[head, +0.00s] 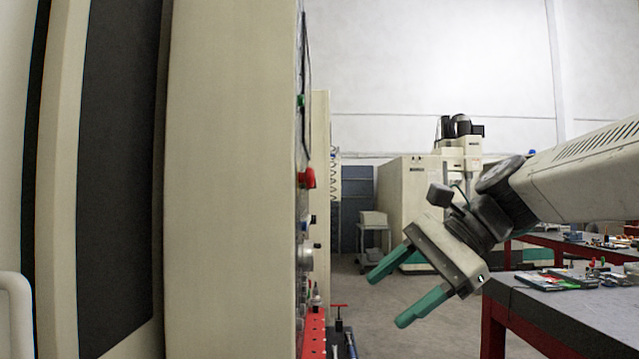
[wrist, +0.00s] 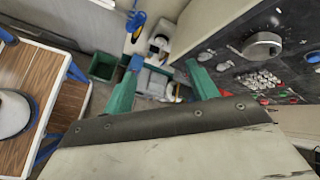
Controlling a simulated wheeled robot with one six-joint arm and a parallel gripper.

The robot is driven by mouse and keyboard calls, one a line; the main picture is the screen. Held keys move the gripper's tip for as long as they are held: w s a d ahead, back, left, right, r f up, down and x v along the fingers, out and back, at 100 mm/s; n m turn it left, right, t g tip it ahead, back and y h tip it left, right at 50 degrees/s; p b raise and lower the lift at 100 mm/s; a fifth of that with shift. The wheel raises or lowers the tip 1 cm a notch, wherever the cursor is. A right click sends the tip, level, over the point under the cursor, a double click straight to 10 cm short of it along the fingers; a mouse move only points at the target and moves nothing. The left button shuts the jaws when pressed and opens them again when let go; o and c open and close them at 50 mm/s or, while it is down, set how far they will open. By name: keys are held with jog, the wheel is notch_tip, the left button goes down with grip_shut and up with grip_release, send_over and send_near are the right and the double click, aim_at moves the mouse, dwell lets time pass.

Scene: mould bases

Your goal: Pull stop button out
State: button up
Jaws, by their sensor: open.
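The stop button (head: 306,178) is a red knob that sticks out from the machine's control panel, seen edge-on in the head view. My gripper (head: 390,297) is open and empty, with its green fingers pointing down and left. It appears lower and to the right of the button, with a clear gap between them. In the wrist view my gripper's fingertips (wrist: 164,63) are spread apart with nothing between them. The control panel (wrist: 225,40) is on the right there. A red piece is at its right edge, but I cannot tell if it is the stop button.
The tall beige machine (head: 235,180) fills the left of the head view. A red rack (head: 314,335) stands low beside the panel. A grey-topped workbench (head: 560,305) with parts is at right. A wood-topped cart (wrist: 25,80) and green bin (wrist: 103,66) show in the wrist view.

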jog(key=w+a+r+m+y, duration=0.3)
jog(key=w+r+m+y, duration=0.1)
jog(key=w+r, duration=0.45)
jog(key=m+y, duration=0.2)
jog(key=y, duration=0.2)
send_near(304, 178)
jog(key=w, duration=0.1)
jog(key=a, duration=0.7)
jog(key=shift+w, duration=0.35)
jog(key=shift+a+r, duration=0.1)
jog(key=shift+a, duration=0.05)
grip_shut()
jog(key=shift+d, duration=0.5)
grip_release()
jog(key=shift+d, duration=0.15)
